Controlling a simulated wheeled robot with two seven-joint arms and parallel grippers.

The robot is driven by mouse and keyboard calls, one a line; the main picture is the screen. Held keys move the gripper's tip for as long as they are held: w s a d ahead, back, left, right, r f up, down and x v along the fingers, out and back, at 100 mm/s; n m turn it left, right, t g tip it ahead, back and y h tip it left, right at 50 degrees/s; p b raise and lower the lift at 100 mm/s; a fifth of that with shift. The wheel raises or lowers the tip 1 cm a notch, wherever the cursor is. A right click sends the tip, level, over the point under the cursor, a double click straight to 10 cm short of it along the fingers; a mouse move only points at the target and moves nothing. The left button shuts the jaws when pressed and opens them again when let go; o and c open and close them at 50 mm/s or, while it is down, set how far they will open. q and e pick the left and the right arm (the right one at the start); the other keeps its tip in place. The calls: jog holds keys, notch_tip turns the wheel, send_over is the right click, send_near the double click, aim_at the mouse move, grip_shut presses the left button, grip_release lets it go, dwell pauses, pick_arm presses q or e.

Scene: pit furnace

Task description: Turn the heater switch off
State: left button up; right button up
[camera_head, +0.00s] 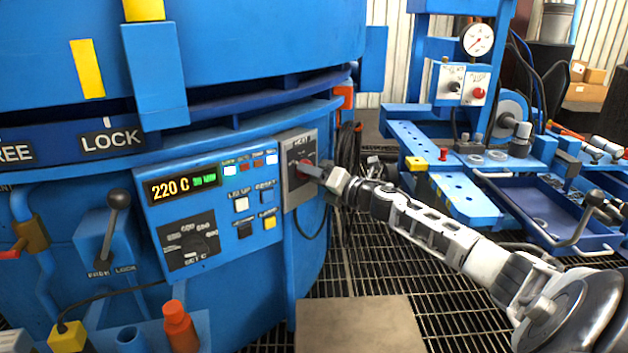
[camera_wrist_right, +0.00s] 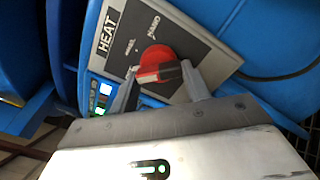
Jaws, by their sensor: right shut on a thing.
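The heater switch is a red rotary knob (camera_wrist_right: 160,66) on a grey plate (camera_wrist_right: 205,50) marked HEAT, seen in the right wrist view. In the head view the grey plate (camera_head: 297,147) is at the right end of the blue control panel, and my right gripper (camera_head: 312,170) reaches it from the right and covers most of the knob. In the wrist view the fingers of my right gripper (camera_wrist_right: 163,85) stand on either side of the knob's handle, shut on it. Part of the plate's lettering is hidden or too small to read. My left gripper is not in view.
A lever (camera_head: 115,215) and an orange bottle (camera_head: 179,328) are to the left. A blue workbench (camera_head: 460,195) stands at right. Metal grating (camera_head: 385,270) covers the floor.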

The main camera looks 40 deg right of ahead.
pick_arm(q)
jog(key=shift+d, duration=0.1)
pick_arm(e)
jog(key=shift+f+n, duration=0.15)
jog(key=shift+n, duration=0.45)
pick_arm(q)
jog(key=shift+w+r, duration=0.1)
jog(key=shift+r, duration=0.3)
pick_arm(e)
jog(key=o, duration=1)
pick_arm(q)
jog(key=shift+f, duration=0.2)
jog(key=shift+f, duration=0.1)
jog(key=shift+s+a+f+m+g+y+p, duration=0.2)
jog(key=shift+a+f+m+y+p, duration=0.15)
jog(key=shift+p, duration=0.55)
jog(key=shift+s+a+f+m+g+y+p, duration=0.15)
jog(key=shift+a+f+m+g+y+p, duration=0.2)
jog(key=shift+p, duration=0.55)
pick_arm(e)
jog(key=s+d, duration=0.1)
jog(key=s, duration=1.5)
jog(key=shift+d, duration=0.4)
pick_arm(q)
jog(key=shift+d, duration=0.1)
pick_arm(e)
jog(key=shift+w, duration=0.1)
